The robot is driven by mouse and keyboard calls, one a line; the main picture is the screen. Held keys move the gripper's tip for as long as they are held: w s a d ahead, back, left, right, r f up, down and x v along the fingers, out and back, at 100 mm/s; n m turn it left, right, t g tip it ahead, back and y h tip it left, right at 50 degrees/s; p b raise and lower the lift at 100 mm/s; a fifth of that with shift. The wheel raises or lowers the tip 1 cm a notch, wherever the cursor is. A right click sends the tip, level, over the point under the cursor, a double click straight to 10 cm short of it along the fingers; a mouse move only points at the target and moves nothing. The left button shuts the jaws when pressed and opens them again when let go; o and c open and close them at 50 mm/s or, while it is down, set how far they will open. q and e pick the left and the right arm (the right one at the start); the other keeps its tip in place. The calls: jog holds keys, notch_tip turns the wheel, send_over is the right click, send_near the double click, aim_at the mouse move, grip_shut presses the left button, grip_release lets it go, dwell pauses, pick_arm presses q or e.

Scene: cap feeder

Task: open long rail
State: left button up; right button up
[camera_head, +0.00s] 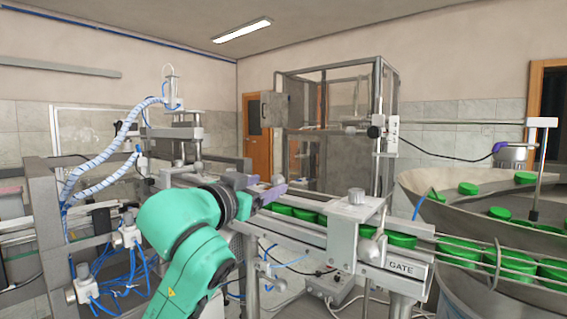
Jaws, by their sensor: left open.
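A long metal rail (468,238) runs beside a row of green caps (304,215), from the bowl on the right down toward the middle. My green left arm hides part of the track's left end and what lies below. I cannot tell whether the gripper touches the rail. My right gripper is out of view.
A large metal bowl (425,181) with several loose green caps stands at the right. A metal-framed glass cabinet (300,150) stands behind the track. At the left is a machine frame (40,205) with blue hoses (95,285). Cables hang below the track.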

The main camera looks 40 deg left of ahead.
pick_arm(q)
jog(key=p+x, duration=0.2)
jog(key=x, duration=0.6)
jog(key=shift+w+f, duration=0.1)
jog(key=shift+w, duration=0.25)
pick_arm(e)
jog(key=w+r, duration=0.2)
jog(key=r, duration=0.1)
pick_arm(q)
jog(key=shift+f, duration=0.1)
jog(key=shift+c, duration=0.5)
jog(key=shift+w+a, duration=0.1)
grip_shut()
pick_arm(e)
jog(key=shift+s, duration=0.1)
